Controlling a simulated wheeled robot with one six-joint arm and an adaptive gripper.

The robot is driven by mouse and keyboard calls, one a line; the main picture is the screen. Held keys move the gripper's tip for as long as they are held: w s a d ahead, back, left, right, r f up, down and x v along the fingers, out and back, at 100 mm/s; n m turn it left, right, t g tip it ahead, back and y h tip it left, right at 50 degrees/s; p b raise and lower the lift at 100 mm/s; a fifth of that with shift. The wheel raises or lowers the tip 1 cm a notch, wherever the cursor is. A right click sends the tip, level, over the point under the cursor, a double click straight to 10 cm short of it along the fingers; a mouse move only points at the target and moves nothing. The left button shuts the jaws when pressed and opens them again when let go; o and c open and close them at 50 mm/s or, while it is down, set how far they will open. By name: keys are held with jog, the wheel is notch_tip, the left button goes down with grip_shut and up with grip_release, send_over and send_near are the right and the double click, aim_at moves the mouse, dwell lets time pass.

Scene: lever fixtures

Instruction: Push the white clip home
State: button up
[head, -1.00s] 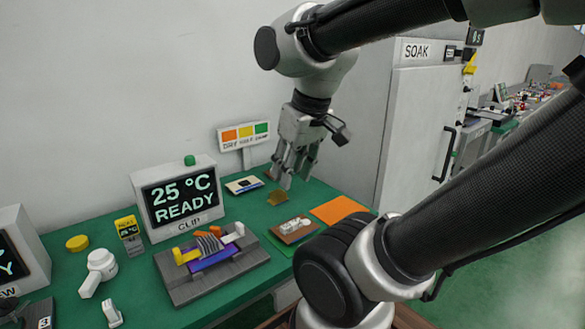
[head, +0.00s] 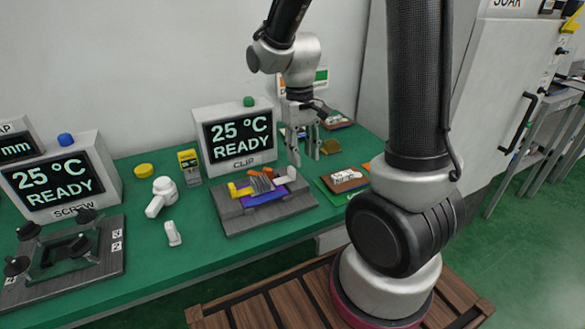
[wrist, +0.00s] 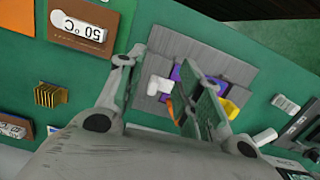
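The white clip (head: 291,174) is a small block at the right end of the grey clip fixture (head: 232,228). A purple piece (head: 262,198), a grey ribbed part, an orange piece (head: 267,172) and a yellow clip (head: 240,190) sit left of it. My gripper (head: 304,155) is above and near the white clip, pointing down. In the wrist view my gripper (wrist: 160,62) has its fingers apart, with the white clip (wrist: 157,86) seen between them. One finger partly hides the purple piece and the ribbed part. I see no contact with the clip.
The CLIP display (head: 238,137), reading 25 °C READY, stands behind the fixture. A brown board with a white part (head: 347,175) lies to the right, and a gold finned part (head: 328,147) lies behind it. A white handled tool (head: 162,195) stands left. Green bench shows in front.

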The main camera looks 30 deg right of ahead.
jog(key=t, duration=0.1)
send_over(292, 168)
jog(key=shift+f+m, duration=0.3)
jog(key=shift+f, duration=0.1)
notch_tip(292, 168, down, 8)
jog(key=shift+r, duration=0.15)
grip_shut()
